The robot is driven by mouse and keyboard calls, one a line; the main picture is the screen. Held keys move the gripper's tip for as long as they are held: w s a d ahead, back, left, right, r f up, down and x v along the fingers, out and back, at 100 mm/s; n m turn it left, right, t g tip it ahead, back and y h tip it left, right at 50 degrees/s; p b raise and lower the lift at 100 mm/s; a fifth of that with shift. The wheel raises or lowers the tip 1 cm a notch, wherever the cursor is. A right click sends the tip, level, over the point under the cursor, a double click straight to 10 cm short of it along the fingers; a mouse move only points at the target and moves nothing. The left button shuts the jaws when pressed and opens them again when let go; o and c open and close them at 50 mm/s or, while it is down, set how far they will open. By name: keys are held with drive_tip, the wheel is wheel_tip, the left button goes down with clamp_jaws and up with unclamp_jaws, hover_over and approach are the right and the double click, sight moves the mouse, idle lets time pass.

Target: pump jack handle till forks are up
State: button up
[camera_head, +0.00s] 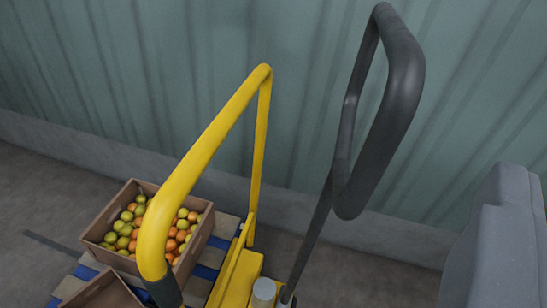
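The jack handle (395,105) is a dark grey closed loop on a thin shaft. It rises tilted up and to the right from the jack's base at the bottom middle. The jack's yellow body (236,282) sits left of the shaft, with a pale grey cylinder (264,291) beside the shaft's foot. The forks are not visible, so their height cannot be told. A grey rounded part (505,245) at the lower right edge looks like part of my gripper. It is apart from the handle in the picture, and its fingertips do not show.
A tall yellow tube frame (205,145) stands left of the handle. A corrugated green wall (130,90) closes the back.

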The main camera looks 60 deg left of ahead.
sight(383, 150)
drive_tip(key=s+a+f+g+y+p, duration=0.1)
drive_tip(key=s+a+f+g+y, duration=0.2)
drive_tip(key=f, duration=0.4)
drive_tip(key=shift+n+t, duration=0.4)
drive_tip(key=x, duration=1.4)
drive_tip(key=shift+a+r, duration=0.1)
drive_tip(key=shift+a, duration=0.45)
drive_tip(key=shift+c, duration=0.2)
clamp_jaws()
